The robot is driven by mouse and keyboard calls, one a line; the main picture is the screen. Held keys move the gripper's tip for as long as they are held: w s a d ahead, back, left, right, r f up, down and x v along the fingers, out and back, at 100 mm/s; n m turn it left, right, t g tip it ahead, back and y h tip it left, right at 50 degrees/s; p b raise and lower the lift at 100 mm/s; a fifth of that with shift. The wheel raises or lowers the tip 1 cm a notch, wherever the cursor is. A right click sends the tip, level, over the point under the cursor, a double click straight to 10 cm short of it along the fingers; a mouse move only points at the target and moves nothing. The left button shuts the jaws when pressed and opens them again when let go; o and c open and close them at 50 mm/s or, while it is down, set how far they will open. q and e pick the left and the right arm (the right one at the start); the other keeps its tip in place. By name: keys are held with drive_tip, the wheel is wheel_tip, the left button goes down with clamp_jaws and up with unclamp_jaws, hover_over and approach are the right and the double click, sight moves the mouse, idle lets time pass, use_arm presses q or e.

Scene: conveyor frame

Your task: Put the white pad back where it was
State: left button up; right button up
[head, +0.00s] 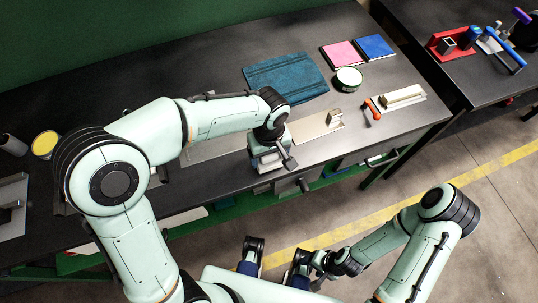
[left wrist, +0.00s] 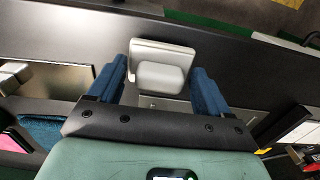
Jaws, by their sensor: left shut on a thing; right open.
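In the left wrist view the white pad (left wrist: 160,77) is a pale block with rounded corners. It sits between the two dark blue fingers of my left gripper (left wrist: 157,88), which is shut on it. A light grey upright plate (left wrist: 165,47) stands directly behind the pad; I cannot tell whether the two touch. In the head view my left gripper (head: 267,162) is low over the front edge of the dark bench (head: 225,185), and its own wrist mostly hides the pad. My right gripper (head: 276,257) is open and empty, off the bench over the floor.
A beige plate with a small block (head: 315,126) lies right of my left gripper. Behind are a blue towel (head: 287,76), pink (head: 341,54) and blue (head: 374,48) books, and a round tin (head: 348,79). A red-handled tool (head: 373,109) lies farther right.

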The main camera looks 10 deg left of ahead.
use_arm(q)
drive_tip(key=shift+f, duration=0.45)
drive_tip(key=shift+f, duration=0.1)
drive_tip(key=o, duration=0.9)
drive_tip(key=shift+f, duration=0.1)
drive_tip(key=shift+o, duration=0.2)
drive_tip(key=shift+r, duration=0.4)
wheel_tip(320, 180, up, 12)
drive_tip(key=p, duration=0.2)
drive_tip(key=shift+f, duration=0.2)
